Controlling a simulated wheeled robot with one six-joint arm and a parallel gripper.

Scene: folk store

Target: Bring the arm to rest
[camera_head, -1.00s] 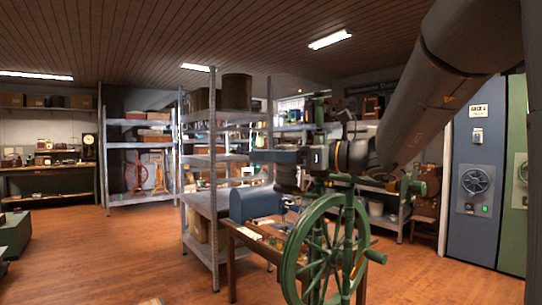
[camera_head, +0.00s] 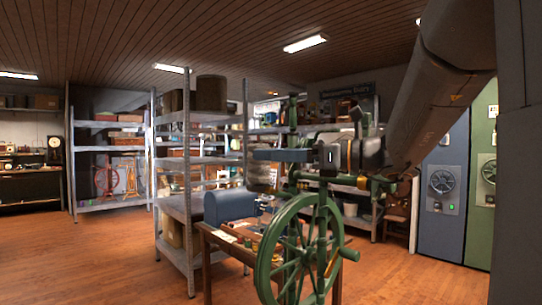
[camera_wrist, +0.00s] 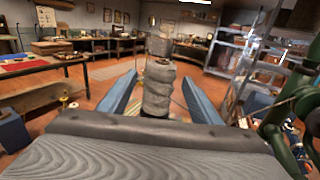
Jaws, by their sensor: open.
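My gripper (camera_head: 281,155) is at the end of my arm in the head view, its blue-grey fingers pointing left. In the wrist view its two blue fingers (camera_wrist: 158,80) stand wide apart, so it is open. A grey wrapped, roll-like thing (camera_wrist: 158,90) shows between the fingers in that view. I cannot tell how far beyond them it is, and nothing is seen gripped. My arm comes down from the upper right.
A green spinning wheel (camera_head: 298,255) stands right below my gripper, its upright close behind. A small wooden table (camera_head: 208,240) with a blue box (camera_head: 230,205) and a metal shelf (camera_head: 187,180) are near. Open floor (camera_head: 100,255) lies to the left.

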